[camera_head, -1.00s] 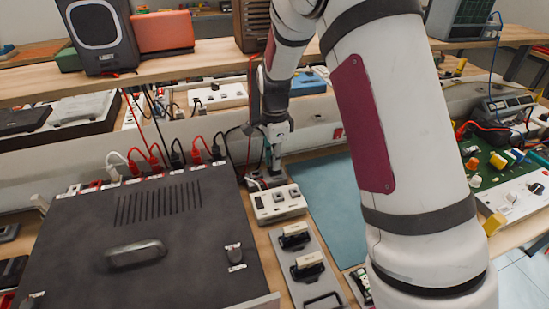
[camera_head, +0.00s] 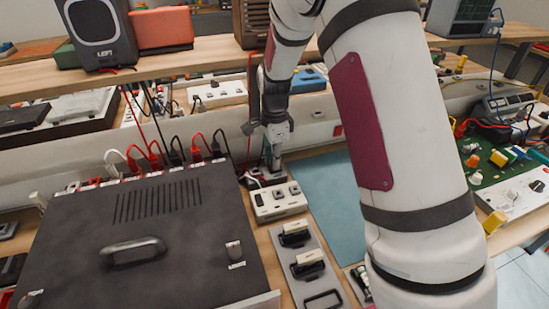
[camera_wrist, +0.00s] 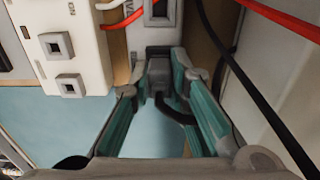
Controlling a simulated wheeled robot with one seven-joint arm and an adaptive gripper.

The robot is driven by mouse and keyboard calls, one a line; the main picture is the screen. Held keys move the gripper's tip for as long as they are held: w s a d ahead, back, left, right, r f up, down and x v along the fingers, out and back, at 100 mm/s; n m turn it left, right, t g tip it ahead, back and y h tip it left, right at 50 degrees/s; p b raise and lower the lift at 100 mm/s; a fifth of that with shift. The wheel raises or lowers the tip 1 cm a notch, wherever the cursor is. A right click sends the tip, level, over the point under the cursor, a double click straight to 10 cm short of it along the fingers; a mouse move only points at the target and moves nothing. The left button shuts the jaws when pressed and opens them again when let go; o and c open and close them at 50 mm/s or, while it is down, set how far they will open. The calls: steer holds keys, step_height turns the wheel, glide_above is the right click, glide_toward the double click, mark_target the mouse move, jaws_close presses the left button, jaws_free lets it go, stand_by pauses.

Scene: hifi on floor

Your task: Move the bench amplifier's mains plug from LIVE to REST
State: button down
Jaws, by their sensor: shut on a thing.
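My gripper (camera_wrist: 160,82) is shut on a grey mains plug (camera_wrist: 158,72) with a black cable that curves away below it. In the wrist view the plug is between the teal fingers, close to a white block (camera_wrist: 118,28) with partly visible lettering that seems to read LIVE. A grey-framed square socket (camera_wrist: 158,10) is at the top of that view, just beyond the plug. I cannot tell whether the plug's pins are in anything. In the head view my gripper (camera_head: 273,160) points down behind the white socket strip (camera_head: 279,203); the plug is too small to make out there.
A large dark amplifier-like case (camera_head: 140,235) with red, white and black leads stands left. A grey tray (camera_head: 310,265) with black-and-cream parts lies in front of the strip. A blue mat (camera_head: 325,195) is right. Red and black cables (camera_wrist: 235,70) cross the wrist view's right side.

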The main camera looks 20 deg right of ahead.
steer(key=c, duration=1.4)
jaws_free()
steer(key=shift+c, duration=0.2)
step_height(320, 180, up, 17)
steer(key=p, duration=0.3)
